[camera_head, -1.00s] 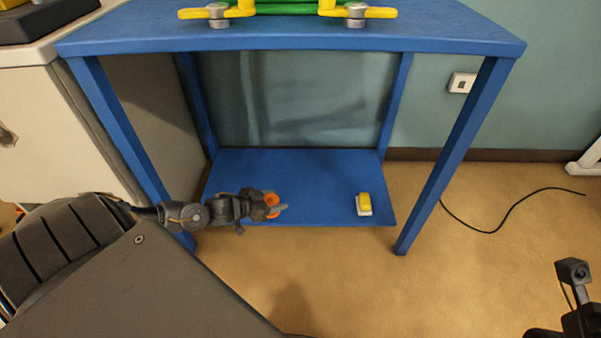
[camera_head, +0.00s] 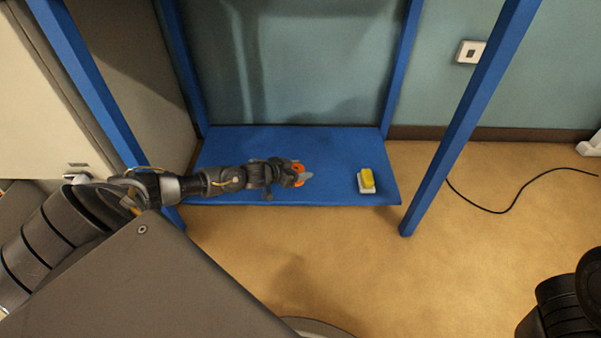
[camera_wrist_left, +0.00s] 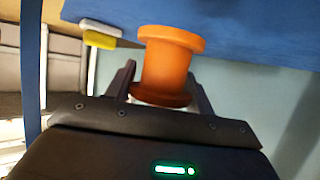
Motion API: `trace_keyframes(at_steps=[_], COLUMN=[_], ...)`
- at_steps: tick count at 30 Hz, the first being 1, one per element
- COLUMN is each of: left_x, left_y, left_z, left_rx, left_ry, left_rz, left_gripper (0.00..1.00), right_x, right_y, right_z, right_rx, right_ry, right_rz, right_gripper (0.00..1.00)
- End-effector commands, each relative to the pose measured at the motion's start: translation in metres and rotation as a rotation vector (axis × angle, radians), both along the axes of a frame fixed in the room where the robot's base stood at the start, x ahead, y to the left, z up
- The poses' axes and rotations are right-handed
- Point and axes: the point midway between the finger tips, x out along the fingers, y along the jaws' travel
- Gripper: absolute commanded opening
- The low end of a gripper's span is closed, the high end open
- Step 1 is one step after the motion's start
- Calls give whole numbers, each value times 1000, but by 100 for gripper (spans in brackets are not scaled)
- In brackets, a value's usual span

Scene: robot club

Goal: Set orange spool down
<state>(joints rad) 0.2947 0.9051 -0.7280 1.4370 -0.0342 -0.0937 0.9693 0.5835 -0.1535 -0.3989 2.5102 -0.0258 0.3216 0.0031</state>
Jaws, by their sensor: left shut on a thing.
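The orange spool (camera_wrist_left: 166,62) is between the two fingers of my left gripper (camera_wrist_left: 160,85) in the left wrist view, with flanges at both ends. In the head view my left gripper (camera_head: 297,174) is over the blue lower shelf (camera_head: 335,150), and only bits of the orange spool (camera_head: 299,168) show around it. The left gripper is shut on the spool. I cannot tell whether the spool touches the shelf. The right gripper does not show; only part of my right arm is at the lower right.
A yellow and white block-like object (camera_head: 366,181) lies on the shelf, right of the gripper. Blue table legs (camera_head: 470,120) stand at both sides. A black cable (camera_head: 500,210) lies on the floor at right. The shelf's middle and back are clear.

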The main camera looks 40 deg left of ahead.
Motion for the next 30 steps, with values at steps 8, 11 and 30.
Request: trace_keyframes(at_steps=[8,11,30], left_x=[6,8,8], left_y=[-1,-1,-1], left_z=[-8,-20,-41], left_rx=[-1,0,-1], left_ry=[-1,-1,-1], left_rz=[-1,-2,-2], left_gripper=[28,28,57], right_x=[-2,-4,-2], right_y=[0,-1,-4], right_z=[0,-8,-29], right_rx=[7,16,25], right_ry=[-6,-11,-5], right_rz=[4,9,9], right_gripper=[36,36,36])
